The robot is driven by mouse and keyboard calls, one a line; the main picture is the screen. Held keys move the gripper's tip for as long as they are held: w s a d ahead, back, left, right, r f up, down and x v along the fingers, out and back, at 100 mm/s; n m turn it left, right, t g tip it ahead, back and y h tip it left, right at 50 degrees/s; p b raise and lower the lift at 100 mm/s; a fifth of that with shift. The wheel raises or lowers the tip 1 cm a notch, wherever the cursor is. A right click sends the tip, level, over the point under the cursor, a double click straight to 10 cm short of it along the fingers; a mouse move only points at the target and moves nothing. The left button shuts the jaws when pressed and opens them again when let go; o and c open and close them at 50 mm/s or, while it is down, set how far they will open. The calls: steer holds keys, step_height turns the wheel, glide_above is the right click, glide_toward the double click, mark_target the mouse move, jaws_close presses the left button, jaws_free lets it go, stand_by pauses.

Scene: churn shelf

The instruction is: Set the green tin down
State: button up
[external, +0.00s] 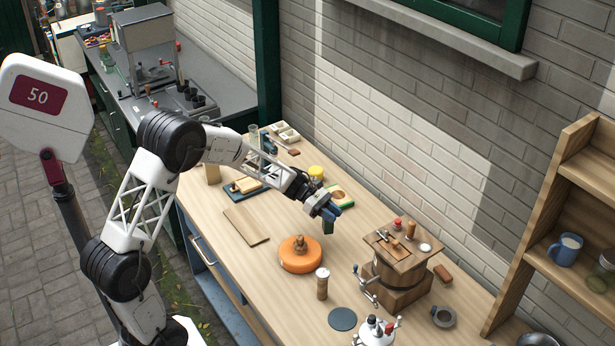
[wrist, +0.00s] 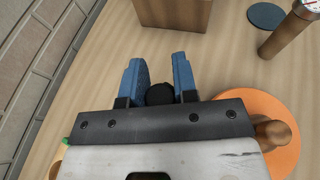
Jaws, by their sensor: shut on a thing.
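My gripper (external: 331,211) has blue fingers and is shut on the green tin (external: 328,227), a small dark green block-like shape below the fingertips in the external view. In the wrist view my gripper (wrist: 158,80) shows both blue fingers pointing away from the camera, with the tin's dark round top (wrist: 160,94) between them. The tin hangs over the wooden table (external: 235,280), between the orange disc and the wooden churn. I cannot tell whether its bottom touches the table.
The orange disc (external: 300,256) with a brown knob stands front-left of the tin. The wooden churn (external: 398,265) with a crank stands to the right. A wooden mill (external: 322,284) and a dark round mat (external: 342,319) are nearer the front. A yellow-lidded jar (external: 316,172) stands behind.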

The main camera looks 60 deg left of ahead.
steer(key=shift+f, duration=0.6)
steer(key=shift+w, duration=0.15)
steer(key=w+a+f, duration=0.1)
steer(key=w, duration=1.4)
steer(key=shift+w+a+f, duration=0.15)
steer(key=shift+w+f, duration=0.05)
steer(key=shift+w, duration=0.15)
steer(key=shift+f, duration=0.15)
steer(key=shift+f, duration=1.65)
steer(key=shift+f, duration=0.15)
steer(key=o, duration=1)
steer(key=shift+c, duration=0.2)
